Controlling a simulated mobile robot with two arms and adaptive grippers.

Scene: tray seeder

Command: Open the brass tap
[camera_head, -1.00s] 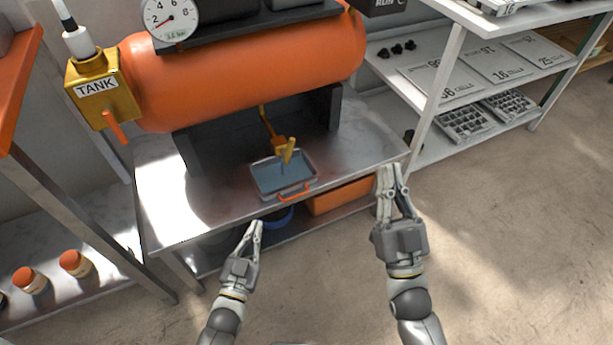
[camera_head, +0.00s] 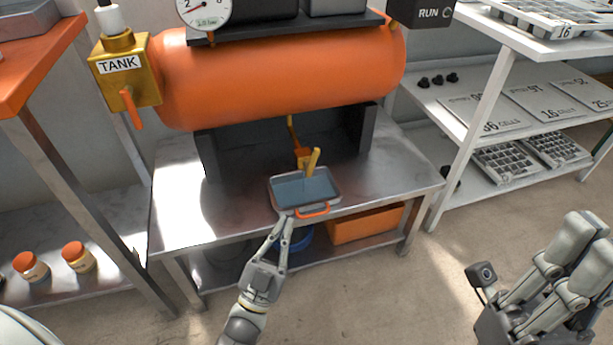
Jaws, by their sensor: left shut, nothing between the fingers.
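The brass tap (camera_head: 303,162) hangs on a thin pipe under the orange tank (camera_head: 280,80). Its yellow lever (camera_head: 314,160) slants up and to the right. A shallow metal tray (camera_head: 334,193) with bluish liquid and an orange front handle (camera_head: 313,211) sits below the tap on the metal bench. My left gripper (camera_head: 286,221) is shut and empty, its tips at the tray's front left corner, left of the handle. I cannot tell whether they touch the tray. It is apart from the tap.
The bench (camera_head: 190,216) has bare room left and right of the tray. An orange bin (camera_head: 365,226) and a blue round container (camera_head: 299,240) stand on its lower shelf. A brass box marked TANK (camera_head: 133,82) has an orange lever. White shelves stand at right.

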